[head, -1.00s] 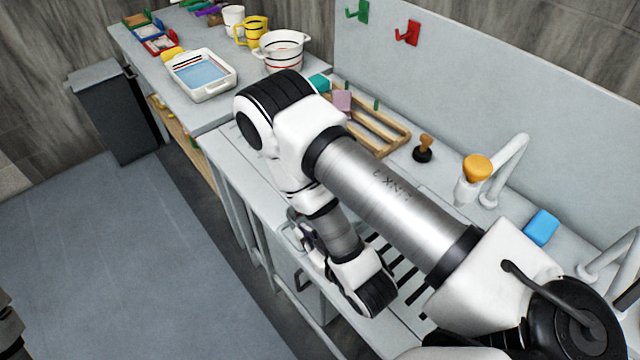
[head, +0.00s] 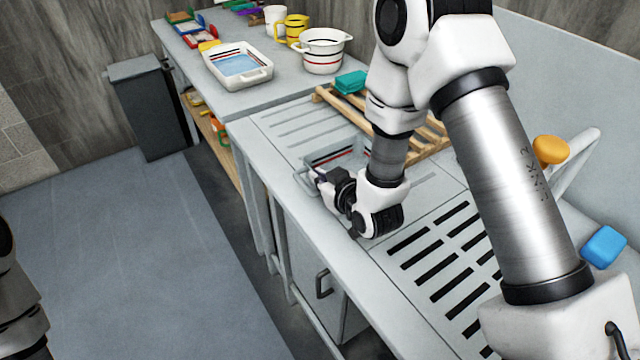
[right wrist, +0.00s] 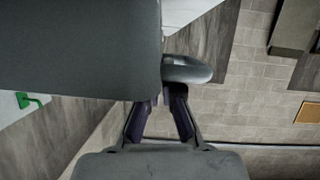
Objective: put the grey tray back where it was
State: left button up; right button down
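The grey tray (head: 325,159), with dark and red lines inside, is over the ridged drainboard near the counter's front edge in the head view. In the right wrist view the grey tray (right wrist: 80,50) fills the upper left, with its loop handle (right wrist: 195,72) at the edge. My right gripper (head: 322,180) is at the tray's near side; in the wrist view its fingers (right wrist: 160,100) close together at the handle. I cannot tell whether the tray touches the drainboard. My right arm hides part of the tray's right side. My left gripper is out of view.
A wooden rack (head: 425,145) with a teal sponge (head: 351,82) stands behind the tray. A white tray (head: 262,76) of blue liquid, a white pot (head: 336,60) and a yellow mug (head: 292,30) stand on the far counter. The slotted grate (head: 430,262) on the right is clear.

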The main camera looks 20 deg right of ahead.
jog(key=shift+a+f, duration=0.1)
jog(key=shift+f, duration=0.7)
jog(key=shift+a+f, duration=0.1)
jog(key=shift+f, duration=0.25)
jog(key=shift+f, duration=0.15)
jog(key=c, duration=1.3)
grip_release()
